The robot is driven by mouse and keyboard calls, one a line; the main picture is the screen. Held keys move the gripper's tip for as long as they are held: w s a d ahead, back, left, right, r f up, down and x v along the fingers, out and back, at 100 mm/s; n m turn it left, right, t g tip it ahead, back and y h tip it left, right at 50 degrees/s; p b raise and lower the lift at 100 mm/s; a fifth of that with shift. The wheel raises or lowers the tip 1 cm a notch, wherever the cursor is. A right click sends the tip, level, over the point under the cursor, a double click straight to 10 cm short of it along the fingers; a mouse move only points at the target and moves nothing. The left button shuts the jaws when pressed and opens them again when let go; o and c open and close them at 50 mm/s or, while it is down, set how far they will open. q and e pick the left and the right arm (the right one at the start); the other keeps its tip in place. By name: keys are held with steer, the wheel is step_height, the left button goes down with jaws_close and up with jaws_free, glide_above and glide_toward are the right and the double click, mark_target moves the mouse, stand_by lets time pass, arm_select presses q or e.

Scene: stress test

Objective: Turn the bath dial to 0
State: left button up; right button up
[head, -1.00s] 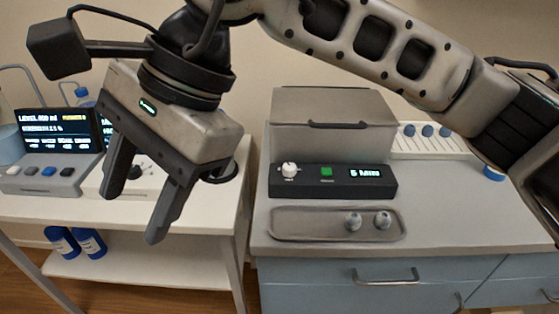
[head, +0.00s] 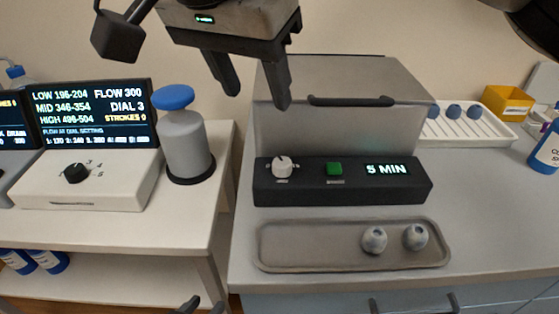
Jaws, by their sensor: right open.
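The bath is a grey lidded box (head: 345,130) with a black front panel (head: 310,190). Its white dial (head: 282,166) sits at the panel's left end; the small marks by it are too small to read. Right of the dial are a green button (head: 334,169) and a display reading "5 MIN". My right gripper (head: 257,97) is open and empty, fingers pointing down, above and left of the dial and apart from it. Two dark tips at the bottom edge look like my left gripper (head: 204,306); most of it is cut off.
A tray (head: 300,258) with two round balls lies in front of the bath. A white box with a black dial (head: 77,173), a lit screen (head: 92,112) and a blue-capped grey bottle (head: 187,140) stand left. A white rack (head: 480,130) and yellow bin (head: 508,104) stand right.

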mark_target(282, 162)
steer(key=x, duration=1.6)
steer(key=c, duration=1)
